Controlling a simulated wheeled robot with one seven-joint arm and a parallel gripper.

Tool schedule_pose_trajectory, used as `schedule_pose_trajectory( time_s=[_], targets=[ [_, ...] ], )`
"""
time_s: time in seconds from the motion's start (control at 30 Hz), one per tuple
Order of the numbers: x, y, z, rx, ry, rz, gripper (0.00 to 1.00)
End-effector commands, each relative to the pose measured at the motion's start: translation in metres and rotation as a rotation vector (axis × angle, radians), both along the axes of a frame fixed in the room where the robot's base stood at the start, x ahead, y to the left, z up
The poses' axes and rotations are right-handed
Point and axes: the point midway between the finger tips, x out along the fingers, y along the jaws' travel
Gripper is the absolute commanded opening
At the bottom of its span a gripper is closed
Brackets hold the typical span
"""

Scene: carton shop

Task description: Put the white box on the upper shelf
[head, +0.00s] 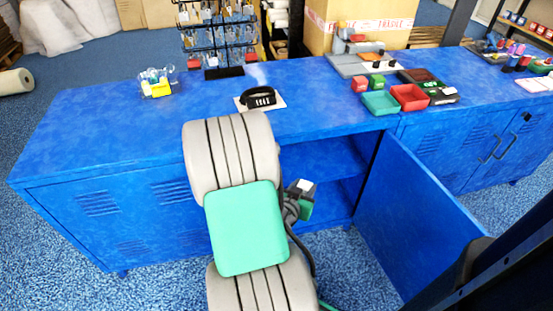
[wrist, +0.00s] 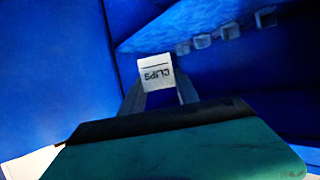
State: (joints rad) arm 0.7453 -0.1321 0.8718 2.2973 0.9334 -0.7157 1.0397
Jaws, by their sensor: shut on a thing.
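In the wrist view, my gripper (wrist: 160,90) is shut on a small white box (wrist: 157,73) that reads CLIPS, upside down in the picture. It holds the box inside the blue cabinet. The head view shows the open compartment with its upper shelf (head: 325,160) at the front of the blue cabinet (head: 75,130). My arm covers part of the opening. A blue shelf surface (wrist: 165,35) shows in the wrist view; whether the box touches any surface cannot be told.
The open cabinet door (head: 415,205) juts out right of the opening. The cabinet top holds a black device (head: 259,97), green tray (head: 380,103) and red tray (head: 409,97).

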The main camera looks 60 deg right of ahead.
Motion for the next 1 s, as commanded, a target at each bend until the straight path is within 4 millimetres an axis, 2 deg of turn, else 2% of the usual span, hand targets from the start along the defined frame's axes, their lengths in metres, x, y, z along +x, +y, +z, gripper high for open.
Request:
schedule_pose_trajectory(
  time_s=[0.03, 0.1, 0.17, 0.23, 0.7, 0.97, 1.0],
  targets=[
    [-0.022, -0.003, -0.024, 0.003, 0.001, -0.046, 0.00],
    [-0.041, -0.006, -0.032, 0.004, 0.000, -0.088, 0.00],
    [-0.049, -0.007, -0.035, 0.004, -0.002, -0.108, 0.00],
    [-0.048, -0.013, -0.034, 0.003, -0.003, -0.116, 0.00],
    [0.050, -0.109, -0.035, 0.003, -0.004, -0.112, 0.00],
    [0.089, -0.148, -0.034, 0.003, -0.004, -0.111, 0.00],
    [0.087, -0.145, -0.048, 0.008, 0.001, -0.111, 0.00]
  ],
)
